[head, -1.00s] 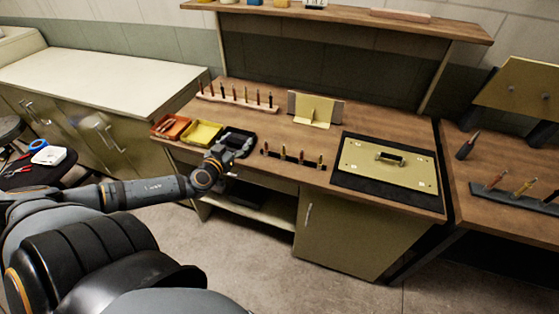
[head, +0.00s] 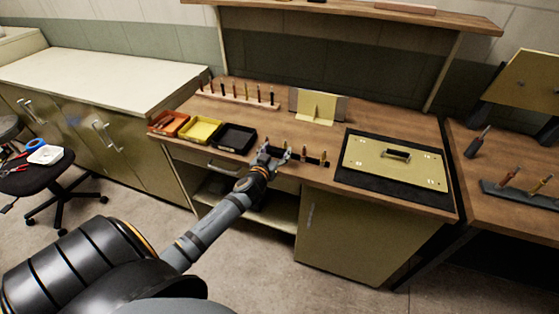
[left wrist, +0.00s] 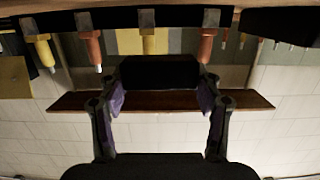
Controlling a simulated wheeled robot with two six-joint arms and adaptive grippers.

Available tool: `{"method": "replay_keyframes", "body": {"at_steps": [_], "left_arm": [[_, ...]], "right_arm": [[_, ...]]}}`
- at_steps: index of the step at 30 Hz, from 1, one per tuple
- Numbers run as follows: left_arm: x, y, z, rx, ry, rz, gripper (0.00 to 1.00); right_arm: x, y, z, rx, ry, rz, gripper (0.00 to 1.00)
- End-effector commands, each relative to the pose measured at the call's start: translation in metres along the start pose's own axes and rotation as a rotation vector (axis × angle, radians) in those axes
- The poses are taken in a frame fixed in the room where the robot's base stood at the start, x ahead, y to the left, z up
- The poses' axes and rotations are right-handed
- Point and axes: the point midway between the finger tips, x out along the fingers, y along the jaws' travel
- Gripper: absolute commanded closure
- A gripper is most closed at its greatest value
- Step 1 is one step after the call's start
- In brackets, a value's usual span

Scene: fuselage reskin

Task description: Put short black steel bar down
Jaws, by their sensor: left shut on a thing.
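My left gripper (head: 276,153) is over the front edge of the workbench (head: 375,120), at the left end of a dark rack of small tools. In the left wrist view its two fingers are closed on the sides of a dark block, the short black steel bar (left wrist: 160,72). The bar lies across between the fingertips. In the head view I cannot make out the bar, as the fingers hide it or it is too small. My right gripper is not in view.
The tool rack (head: 313,161) stands close beside the left gripper. Orange (head: 168,123), yellow (head: 202,130) and black (head: 235,138) trays stand to its left. A yellow panel (head: 380,172) on a black mat lies to the right. Bare wood shows behind the rack.

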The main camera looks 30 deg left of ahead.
Motion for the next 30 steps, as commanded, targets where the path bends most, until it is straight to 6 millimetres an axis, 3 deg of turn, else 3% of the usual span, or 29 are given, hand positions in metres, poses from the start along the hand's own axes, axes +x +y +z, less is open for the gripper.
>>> {"method": "replay_keyframes", "body": {"at_steps": [7,14,25,26,30], "left_arm": [[0.005,0.007,0.009,0.001,0.002,0.0,0.85],[0.012,0.011,0.042,0.003,0.0,0.002,0.85],[0.012,0.011,0.046,0.003,0.001,0.002,0.85],[0.012,0.01,0.047,0.003,-0.002,0.001,0.34],[0.012,0.01,0.046,0.003,-0.002,0.001,0.15]], "right_arm": [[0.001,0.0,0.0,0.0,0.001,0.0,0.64],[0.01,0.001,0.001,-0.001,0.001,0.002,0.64],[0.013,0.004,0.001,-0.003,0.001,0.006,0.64],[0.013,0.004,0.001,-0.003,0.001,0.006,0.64],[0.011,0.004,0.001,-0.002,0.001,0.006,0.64]]}}
